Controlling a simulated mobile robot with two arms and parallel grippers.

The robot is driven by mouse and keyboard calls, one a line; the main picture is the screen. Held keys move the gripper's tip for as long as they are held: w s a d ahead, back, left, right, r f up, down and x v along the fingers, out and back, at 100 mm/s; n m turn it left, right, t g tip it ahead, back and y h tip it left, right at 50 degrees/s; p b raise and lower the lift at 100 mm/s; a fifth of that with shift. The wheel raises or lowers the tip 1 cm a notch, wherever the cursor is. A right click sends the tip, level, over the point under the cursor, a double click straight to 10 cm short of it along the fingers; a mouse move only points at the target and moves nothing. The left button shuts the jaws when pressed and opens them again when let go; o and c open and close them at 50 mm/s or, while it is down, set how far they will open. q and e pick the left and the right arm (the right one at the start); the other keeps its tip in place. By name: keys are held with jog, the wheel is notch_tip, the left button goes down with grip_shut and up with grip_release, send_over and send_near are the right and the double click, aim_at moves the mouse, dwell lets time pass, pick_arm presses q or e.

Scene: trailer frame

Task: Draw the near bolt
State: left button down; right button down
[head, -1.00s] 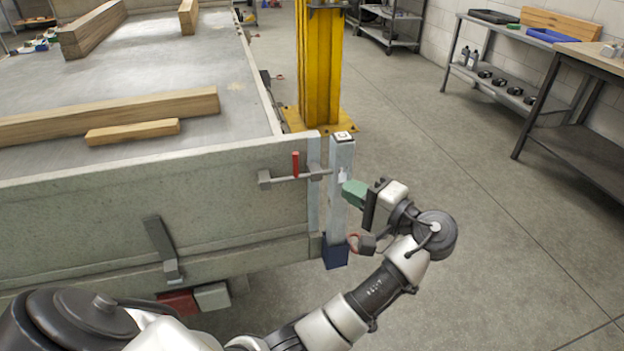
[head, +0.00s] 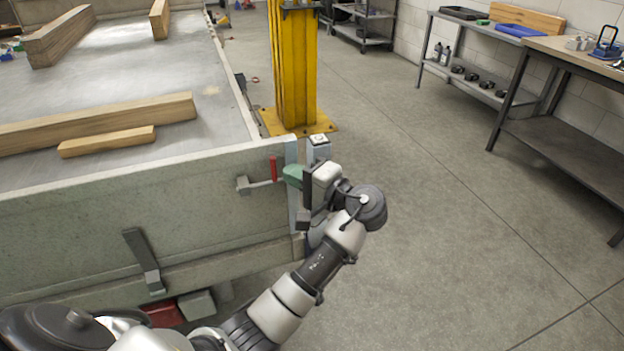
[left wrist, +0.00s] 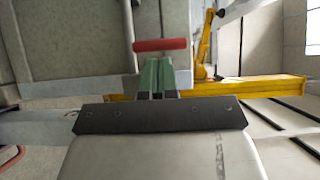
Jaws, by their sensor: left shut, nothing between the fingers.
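The near bolt sits on the outer face of the trailer's end board, by its right corner. Its red handle (head: 273,168) stands upright on a grey rod that runs to a bracket (head: 242,185) on the left. My left gripper (head: 290,175) has green fingers, shut and empty, just right of the red handle. In the left wrist view the red handle (left wrist: 160,45) lies across, just beyond the tips of the green fingers (left wrist: 157,72). I cannot tell whether they touch. The rod's right end is hidden behind my gripper. My right gripper is not in view.
The grey corner post (head: 318,145) stands close behind my left gripper, largely hidden by it. A yellow column (head: 293,70) rises behind the corner. Wooden beams (head: 110,118) lie on the trailer bed. The floor to the right is clear up to a workbench (head: 575,50).

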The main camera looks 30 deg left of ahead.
aim_at(273, 175)
pick_arm(q)
jog(key=shift+w+a, duration=0.1)
jog(key=shift+a, duration=0.5)
jog(key=s+a+p, duration=0.2)
jog(key=shift+s+a+r, duration=0.1)
jog(key=shift+s, duration=0.2)
jog(key=shift+s+a, duration=0.25)
jog(key=shift+s, duration=0.05)
